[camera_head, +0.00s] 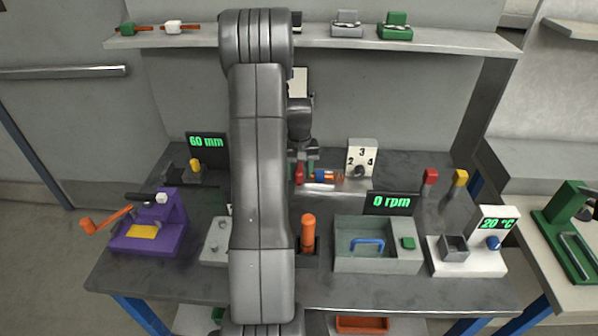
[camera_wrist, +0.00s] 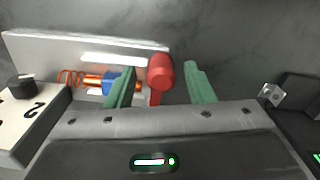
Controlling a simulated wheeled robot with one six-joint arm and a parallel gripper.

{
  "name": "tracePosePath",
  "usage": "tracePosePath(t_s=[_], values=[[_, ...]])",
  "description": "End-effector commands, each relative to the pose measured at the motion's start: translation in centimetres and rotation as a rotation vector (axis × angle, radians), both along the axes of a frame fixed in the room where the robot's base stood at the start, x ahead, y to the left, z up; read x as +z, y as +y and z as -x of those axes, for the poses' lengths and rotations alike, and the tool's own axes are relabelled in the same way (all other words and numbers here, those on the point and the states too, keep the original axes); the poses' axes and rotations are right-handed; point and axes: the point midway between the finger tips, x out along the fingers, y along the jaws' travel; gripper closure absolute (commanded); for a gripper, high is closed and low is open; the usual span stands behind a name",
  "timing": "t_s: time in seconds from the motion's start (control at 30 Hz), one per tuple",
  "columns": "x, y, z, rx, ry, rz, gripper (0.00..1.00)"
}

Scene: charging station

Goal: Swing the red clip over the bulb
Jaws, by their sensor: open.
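The red clip (camera_wrist: 160,72) stands up between the two green fingers of my gripper (camera_wrist: 160,82) in the wrist view. The fingers are open, with a gap visible on its right; contact on its left is unclear. In the head view the red clip (camera_head: 299,176) is just below my gripper (camera_head: 303,155), partly hidden by my arm. To its right is a blue-and-orange cylinder (camera_head: 324,176), also in the wrist view (camera_wrist: 108,84), with a copper coil (camera_wrist: 70,78) at its end. I cannot tell surely which part is the bulb.
A white numbered dial (camera_head: 361,158) stands just right of the coil. A grey box with a blue handle (camera_head: 367,244), an orange-handled lever (camera_head: 308,232) and a purple press (camera_head: 150,225) are nearer the front. A shelf (camera_head: 440,40) runs above the table.

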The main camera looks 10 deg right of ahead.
Motion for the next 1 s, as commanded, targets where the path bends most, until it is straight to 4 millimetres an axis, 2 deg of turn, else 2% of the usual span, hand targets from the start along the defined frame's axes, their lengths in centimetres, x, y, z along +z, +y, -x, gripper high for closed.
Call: tracePosePath(t_s=[0.13,0.37,0.4,0.63,1.0], values=[[-0.73,0.01,0.01,0.000,0.001,0.000,0.52],[-0.84,0.01,0.00,0.000,0.000,0.000,0.52],[-0.83,0.01,0.00,0.000,0.000,0.000,0.54],[-0.81,0.01,0.00,0.000,0.000,0.000,0.99],[-0.85,-0.39,0.09,0.035,-0.001,0.000,1.00]])
